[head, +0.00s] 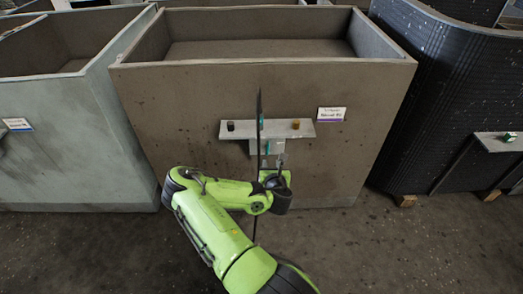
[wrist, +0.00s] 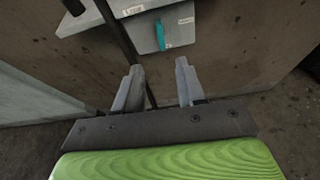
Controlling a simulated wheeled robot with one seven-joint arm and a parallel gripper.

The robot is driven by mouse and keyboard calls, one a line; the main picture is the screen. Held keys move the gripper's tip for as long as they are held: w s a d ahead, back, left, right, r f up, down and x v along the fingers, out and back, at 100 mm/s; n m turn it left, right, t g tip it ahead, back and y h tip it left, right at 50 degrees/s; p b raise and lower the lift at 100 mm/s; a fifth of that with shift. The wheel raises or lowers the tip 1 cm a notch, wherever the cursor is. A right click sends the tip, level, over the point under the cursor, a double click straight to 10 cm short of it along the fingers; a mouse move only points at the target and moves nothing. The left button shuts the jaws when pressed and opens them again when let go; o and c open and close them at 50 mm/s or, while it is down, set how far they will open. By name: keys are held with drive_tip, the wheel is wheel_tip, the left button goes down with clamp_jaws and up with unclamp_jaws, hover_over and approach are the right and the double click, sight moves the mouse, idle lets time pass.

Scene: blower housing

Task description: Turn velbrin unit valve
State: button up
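A brown open-topped unit (head: 180,110) stands in the middle of the head view, with a small label (head: 332,114) whose text I cannot read surely. Below is a grey box (wrist: 145,40) with an upright teal handle (wrist: 161,34), likely the valve. My gripper (wrist: 157,68) is open and empty, its fingers pointing toward the box, apart from the handle. In the head view my arm partly hides the area below the box.
A thin dark rod (head: 259,105) stands upright in front of the bracket and passes beside my left finger in the wrist view. A pale grey bin (head: 75,135) stands left and a black ribbed unit (head: 445,90) right. The floor (head: 420,250) at front right is clear.

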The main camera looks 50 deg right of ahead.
sight(268, 149)
drive_tip(key=b+x, duration=0.2)
drive_tip(key=x, duration=1.1)
drive_tip(key=shift+w+d+f+b, duration=0.15)
drive_tip(key=shift+w+f+b, duration=0.05)
drive_tip(key=shift+f+b, duration=0.15)
drive_tip(key=shift+w+d, duration=0.35)
clamp_jaws()
